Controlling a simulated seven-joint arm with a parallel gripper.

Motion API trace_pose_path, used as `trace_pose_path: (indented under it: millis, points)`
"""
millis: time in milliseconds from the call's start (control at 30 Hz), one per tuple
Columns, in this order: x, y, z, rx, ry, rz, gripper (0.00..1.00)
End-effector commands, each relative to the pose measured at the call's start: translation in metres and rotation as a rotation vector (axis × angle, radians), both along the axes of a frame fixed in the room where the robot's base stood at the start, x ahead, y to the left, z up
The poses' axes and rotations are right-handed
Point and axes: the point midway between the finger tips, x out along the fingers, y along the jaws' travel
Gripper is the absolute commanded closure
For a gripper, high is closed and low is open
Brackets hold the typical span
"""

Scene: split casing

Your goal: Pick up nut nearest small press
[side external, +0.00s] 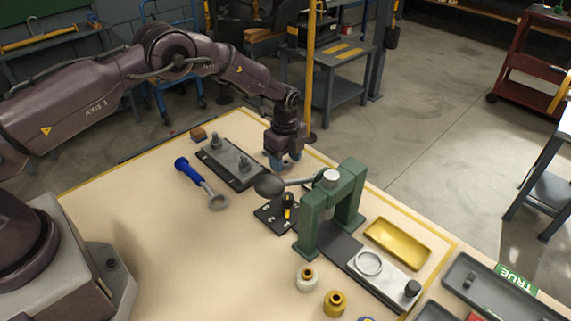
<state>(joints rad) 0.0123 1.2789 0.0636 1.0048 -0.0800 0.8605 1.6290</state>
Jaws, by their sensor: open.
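The small green press (312,222) stands on the right half of the table, with its lever ending in a dark ball to the left. Two small collared parts, one pale with a brass top (306,280) and one brass (334,304), stand upright in front of the press; I cannot tell whether either is the nut. A small black plate (265,214) with small fittings lies left of the press, too small to make out. My gripper (285,165) points down behind the press lever, with bluish fingertips. It is open, and I see nothing held between its fingers.
A dark plate with a grey block and two upright studs (230,165) lies left of my gripper. A blue-handled ring tool (200,183) lies in front of it. A yellow tray (397,243) and a ring (369,263) are right of the press. The front-left tabletop is clear.

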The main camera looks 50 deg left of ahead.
Motion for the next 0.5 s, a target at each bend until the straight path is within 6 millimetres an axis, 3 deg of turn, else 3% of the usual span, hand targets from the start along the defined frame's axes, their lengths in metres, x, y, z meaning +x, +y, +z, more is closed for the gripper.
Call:
trace_pose_path:
  millis: [267,400,500]
  points:
    - [0.0000,-0.0001,-0.0035,0.000,-0.001,0.000,0.47]
    - [0.0000,-0.0001,-0.0033,0.000,-0.001,0.000,0.79]
    - [0.0000,-0.0001,-0.0032,0.000,-0.001,0.000,0.98]
